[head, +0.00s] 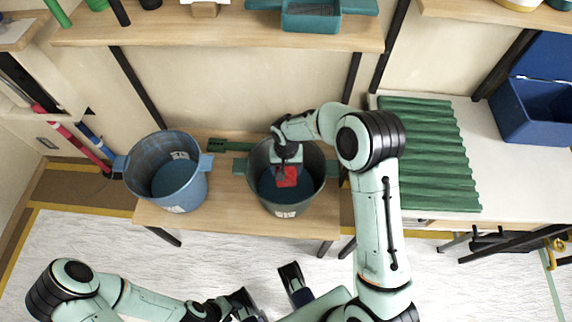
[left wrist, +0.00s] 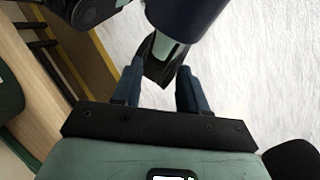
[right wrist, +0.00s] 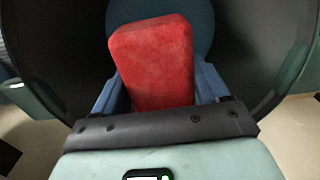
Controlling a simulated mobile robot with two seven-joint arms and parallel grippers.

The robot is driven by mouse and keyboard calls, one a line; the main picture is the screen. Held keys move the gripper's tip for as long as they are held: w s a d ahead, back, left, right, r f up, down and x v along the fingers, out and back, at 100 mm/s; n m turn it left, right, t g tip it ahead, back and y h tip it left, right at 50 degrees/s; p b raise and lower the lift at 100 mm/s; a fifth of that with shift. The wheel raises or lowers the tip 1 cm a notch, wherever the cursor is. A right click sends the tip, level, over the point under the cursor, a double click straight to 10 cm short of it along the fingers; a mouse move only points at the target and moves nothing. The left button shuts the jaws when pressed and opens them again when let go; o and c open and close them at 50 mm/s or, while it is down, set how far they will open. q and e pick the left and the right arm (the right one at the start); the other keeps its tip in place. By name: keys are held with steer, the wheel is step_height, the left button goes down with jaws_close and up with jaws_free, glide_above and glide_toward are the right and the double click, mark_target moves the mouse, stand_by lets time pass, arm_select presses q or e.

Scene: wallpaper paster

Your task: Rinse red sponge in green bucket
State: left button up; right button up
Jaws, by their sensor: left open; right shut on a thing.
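The green bucket (head: 262,158) stands on a wooden bench in the head view, with a blue surface inside that looks like water. My right gripper (head: 287,165) reaches down into this bucket and is shut on the red sponge (head: 288,177). In the right wrist view, the sponge (right wrist: 155,62) sits between the two blue fingers, with the bucket's dark wall (right wrist: 60,55) around it. Whether the sponge touches the water cannot be told. My left gripper (left wrist: 157,88) is open and empty, over the floor in front of the bench.
A blue bucket (head: 158,152) stands left of the green one on the bench (head: 225,205). A shelf (head: 220,30) with a teal tray (head: 311,18) hangs above. A green corrugated sheet (head: 430,150) and a blue bin (head: 540,115) lie on the right table.

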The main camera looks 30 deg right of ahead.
arm_select(q)
steer(key=w+a+f+t+b, duration=0.1)
steer(key=w+f+t+b, duration=0.1)
steer(key=w+f+b, duration=0.3)
steer(key=shift+w+a+f+y+b, duration=0.15)
steer(key=shift+a+f+y+b, duration=0.15)
steer(key=shift+f+b, duration=0.5)
arm_select(e)
step_height(320, 180, down, 10)
arm_select(q)
steer(key=shift+f, duration=0.1)
arm_select(e)
steer(key=shift+f, duration=0.1)
steer(key=shift+f, duration=1.5)
